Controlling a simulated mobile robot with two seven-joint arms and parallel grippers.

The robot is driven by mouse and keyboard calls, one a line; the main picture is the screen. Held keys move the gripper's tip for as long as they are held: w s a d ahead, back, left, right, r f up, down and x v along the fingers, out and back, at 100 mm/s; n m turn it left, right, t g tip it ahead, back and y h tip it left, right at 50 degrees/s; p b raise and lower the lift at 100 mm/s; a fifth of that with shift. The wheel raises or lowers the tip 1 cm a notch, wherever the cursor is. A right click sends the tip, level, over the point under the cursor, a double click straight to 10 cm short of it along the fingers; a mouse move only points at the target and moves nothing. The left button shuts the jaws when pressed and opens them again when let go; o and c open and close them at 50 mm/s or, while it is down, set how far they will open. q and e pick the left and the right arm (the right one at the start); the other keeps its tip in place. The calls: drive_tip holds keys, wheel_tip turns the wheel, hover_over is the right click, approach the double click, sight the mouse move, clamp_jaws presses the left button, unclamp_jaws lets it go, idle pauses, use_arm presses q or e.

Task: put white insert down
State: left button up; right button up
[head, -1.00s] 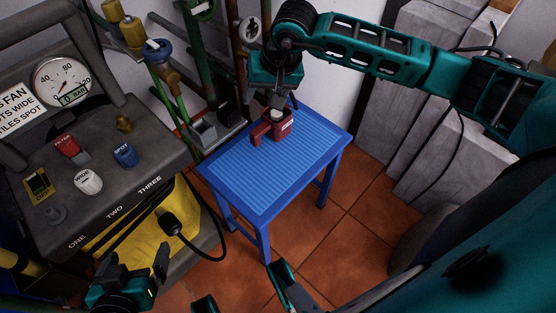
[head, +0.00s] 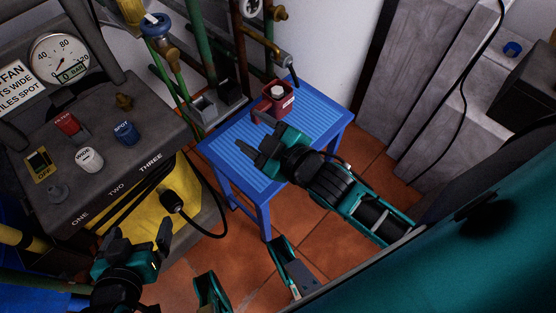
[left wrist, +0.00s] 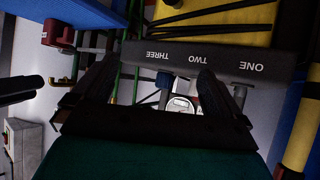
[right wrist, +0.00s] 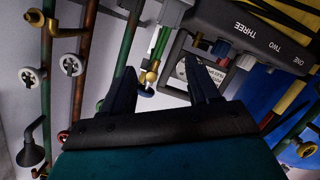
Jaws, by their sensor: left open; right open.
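A white insert marked WIDE (head: 88,158) stands on the dark panel top (head: 52,185) at the left, between a red insert (head: 68,124) and a blue insert marked SPOT (head: 124,132). My left gripper (head: 137,236) is open and empty, in front of the panel and below its ONE, TWO, THREE edge; its fingers show in the left wrist view (left wrist: 152,80). My right gripper (head: 256,142) is open and empty over the blue table, apart from the white insert. Its spread fingers show in the right wrist view (right wrist: 160,70).
Green and brown pipes (head: 200,50) rise behind. A black plug and cable (head: 172,200) hang before the yellow panel. The table's front left is clear.

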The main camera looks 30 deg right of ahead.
use_arm(q)
drive_tip(key=shift+a, duration=0.15)
use_arm(e)
drive_tip(key=s+d+f+m+g+h, duration=0.1)
drive_tip(key=s+f+m+g, duration=0.2)
drive_tip(key=s+f+m, duration=0.3)
drive_tip(key=shift+s+d+f+m+g, duration=0.2)
drive_tip(key=shift+d+f+m+g, duration=0.1)
drive_tip(key=shift+f+m, duration=0.2)
use_arm(q)
wheel_tip(320, 180, up, 11)
drive_tip(key=s+a+p, duration=0.1)
drive_tip(key=a+p, duration=0.2)
drive_tip(key=p, duration=1.1)
drive_tip(key=shift+s+f+y+p, duration=0.2)
drive_tip(key=shift+y+p, duration=0.2)
use_arm(e)
drive_tip(key=s+d+r+h, duration=0.1)
drive_tip(key=d+r, duration=0.2)
drive_tip(key=r, duration=0.7)
drive_tip(key=shift+s+r, duration=0.15)
drive_tip(key=shift+r, duration=0.2)
